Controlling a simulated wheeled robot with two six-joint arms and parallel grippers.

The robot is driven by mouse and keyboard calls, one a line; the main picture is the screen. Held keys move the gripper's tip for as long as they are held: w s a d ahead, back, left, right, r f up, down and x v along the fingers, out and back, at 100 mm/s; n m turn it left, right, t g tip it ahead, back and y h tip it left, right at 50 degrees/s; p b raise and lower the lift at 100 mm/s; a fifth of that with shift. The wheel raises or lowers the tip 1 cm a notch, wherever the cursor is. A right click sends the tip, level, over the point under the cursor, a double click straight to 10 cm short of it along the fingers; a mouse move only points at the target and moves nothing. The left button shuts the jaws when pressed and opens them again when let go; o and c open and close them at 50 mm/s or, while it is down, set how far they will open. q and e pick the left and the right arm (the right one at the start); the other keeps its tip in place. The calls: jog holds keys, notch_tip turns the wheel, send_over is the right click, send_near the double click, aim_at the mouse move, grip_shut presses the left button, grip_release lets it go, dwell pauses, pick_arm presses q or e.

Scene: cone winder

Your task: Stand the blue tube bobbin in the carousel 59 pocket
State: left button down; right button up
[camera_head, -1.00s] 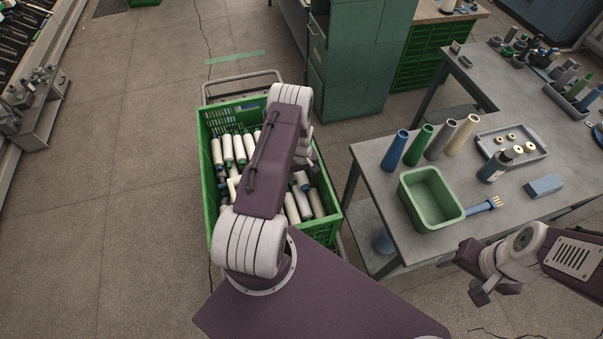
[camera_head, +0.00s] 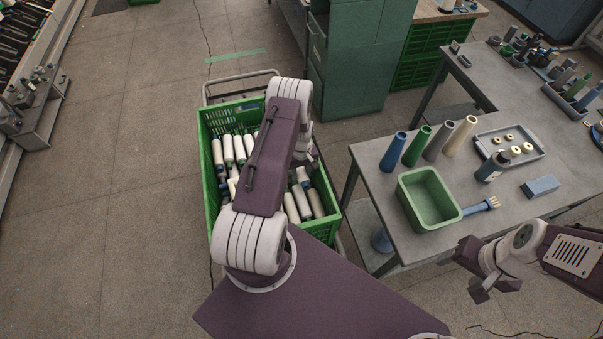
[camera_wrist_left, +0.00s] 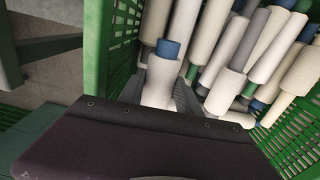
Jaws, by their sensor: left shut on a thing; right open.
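In the left wrist view a bobbin with white yarn and a blue tube end (camera_wrist_left: 168,49) stands nearly upright in the picture at the crate's near side. My left gripper (camera_wrist_left: 160,82) is shut on this blue tube bobbin, inside the green crate (camera_wrist_left: 97,50). In the head view my left arm hides this gripper and the bobbin. My right gripper (camera_head: 478,291) is open and empty, below the grey table's front edge. I cannot make out a carousel pocket numbered 59. A grey machine unit with pegs (camera_head: 35,105) stands at the far left.
The crate holds several other bobbins (camera_head: 305,203), close around the held one. The grey table (camera_head: 375,170) at the right bears coloured cones (camera_head: 417,147), a green bin (camera_head: 430,198) and a tray (camera_head: 510,143). The floor (camera_head: 120,180) between the crate and the machine is clear.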

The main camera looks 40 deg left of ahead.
pick_arm(q)
notch_tip(320, 180, up, 13)
jog(key=p, duration=0.9)
